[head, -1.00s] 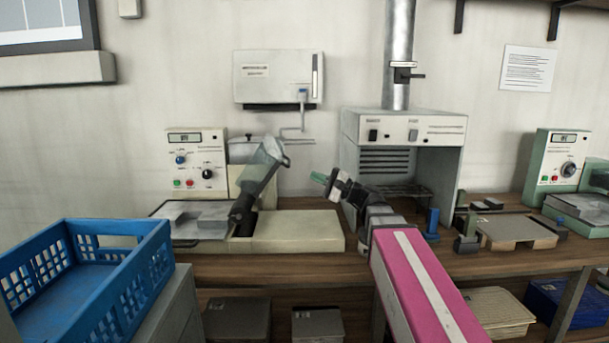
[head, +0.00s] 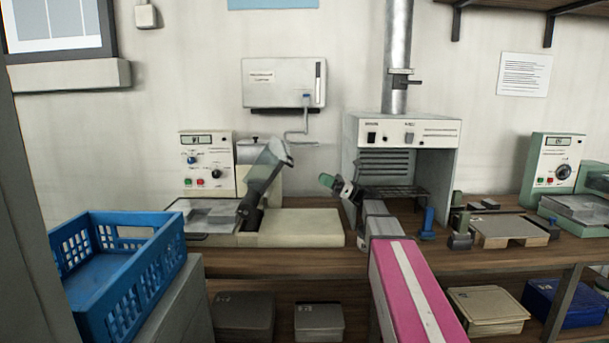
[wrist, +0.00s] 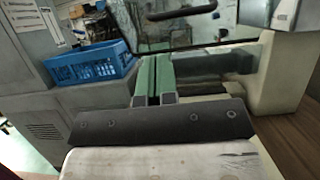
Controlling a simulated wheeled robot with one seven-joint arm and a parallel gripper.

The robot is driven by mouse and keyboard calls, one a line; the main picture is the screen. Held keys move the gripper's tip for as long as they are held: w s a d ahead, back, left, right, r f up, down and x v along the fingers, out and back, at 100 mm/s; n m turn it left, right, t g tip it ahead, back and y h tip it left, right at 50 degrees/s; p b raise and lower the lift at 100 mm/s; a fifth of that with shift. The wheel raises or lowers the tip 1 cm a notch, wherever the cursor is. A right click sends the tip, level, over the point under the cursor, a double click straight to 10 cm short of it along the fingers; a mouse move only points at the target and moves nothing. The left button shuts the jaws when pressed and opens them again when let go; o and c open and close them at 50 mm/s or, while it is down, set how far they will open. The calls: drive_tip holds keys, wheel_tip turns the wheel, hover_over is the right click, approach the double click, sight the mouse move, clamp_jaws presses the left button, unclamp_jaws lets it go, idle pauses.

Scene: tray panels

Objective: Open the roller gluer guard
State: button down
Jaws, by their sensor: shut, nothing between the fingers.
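The roller gluer (head: 300,228) is a low cream machine on the bench, left of centre in the head view. Its guard (head: 266,170) is a clear, dark-edged panel that stands raised and tilted up to the right. In the wrist view the clear guard pane (wrist: 200,28) with a dark handle (wrist: 181,12) spans the top, beyond my fingertips. My gripper (head: 326,180) has green fingers and is right of the guard's upper edge, with a visible gap. In the wrist view the gripper's fingers (wrist: 153,62) are together with nothing between them.
A control panel (head: 207,163) stands behind the gluer. A blue crate (head: 150,262) is at the front left. A grey hood (head: 440,150) with a duct (head: 398,60) stands behind my arm. Fixtures and a second green machine (head: 553,160) are to the right.

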drive_tip(key=x, duration=0.9)
drive_tip(key=shift+a, duration=0.25)
drive_tip(key=shift+r, duration=0.15)
drive_tip(key=shift+w+a+r+h, duration=0.1)
drive_tip(key=shift+a+r+h, duration=0.25)
drive_tip(key=shift+r, duration=0.25)
drive_tip(key=shift+a+r+h, duration=0.25)
drive_tip(key=shift+a+r, duration=0.25)
drive_tip(key=shift+r, duration=0.05)
